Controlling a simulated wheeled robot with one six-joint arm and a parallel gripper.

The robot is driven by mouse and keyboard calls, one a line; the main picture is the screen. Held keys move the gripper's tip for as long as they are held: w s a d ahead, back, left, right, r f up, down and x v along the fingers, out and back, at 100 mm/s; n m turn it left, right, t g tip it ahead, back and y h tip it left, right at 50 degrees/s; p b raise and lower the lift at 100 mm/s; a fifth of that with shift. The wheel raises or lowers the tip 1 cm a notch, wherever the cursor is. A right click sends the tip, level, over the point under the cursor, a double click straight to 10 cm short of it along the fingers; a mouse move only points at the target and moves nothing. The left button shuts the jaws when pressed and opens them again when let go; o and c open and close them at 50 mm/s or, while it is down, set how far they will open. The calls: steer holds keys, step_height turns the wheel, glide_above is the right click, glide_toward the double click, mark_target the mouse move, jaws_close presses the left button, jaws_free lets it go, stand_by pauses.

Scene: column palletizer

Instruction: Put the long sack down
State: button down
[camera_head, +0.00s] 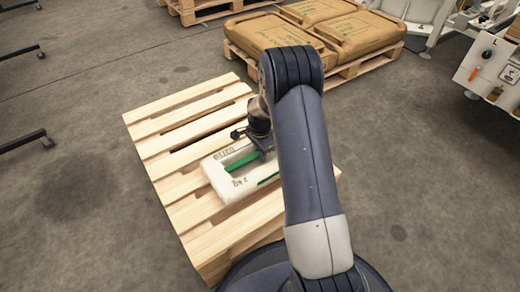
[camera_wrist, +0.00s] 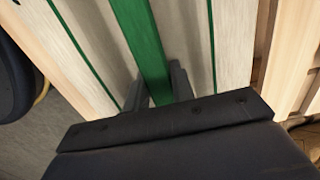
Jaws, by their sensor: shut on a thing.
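The long sack (camera_head: 228,181) is white with green stripes and dark print. It lies flat over the near right part of the light wooden pallet (camera_head: 160,140). My gripper (camera_head: 259,150) is over it from above, partly hidden behind my arm. In the wrist view my gripper (camera_wrist: 161,92) has its fingers at the sack (camera_wrist: 234,45), beside its wide green stripe, and is shut on it. The sack's right part is hidden by my arm. I cannot tell whether its underside touches the slats. Pallet slats (camera_wrist: 290,50) also show at the right of the wrist view.
A second pallet (camera_head: 345,78) with several brown sacks (camera_head: 275,33) stands behind, at the top. Another pallet (camera_head: 215,12) is at the top edge. White machinery (camera_head: 490,65) stands at the right. Dark metal legs (camera_head: 25,140) reach in at the left. The pallet's far left slats are bare.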

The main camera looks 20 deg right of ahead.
steer(key=shift+w+f, duration=0.15)
steer(key=shift+f, duration=0.25)
steer(key=shift+f, duration=0.15)
steer(key=c, duration=1.2)
jaws_free()
step_height(320, 180, up, 12)
steer(key=p, duration=0.5)
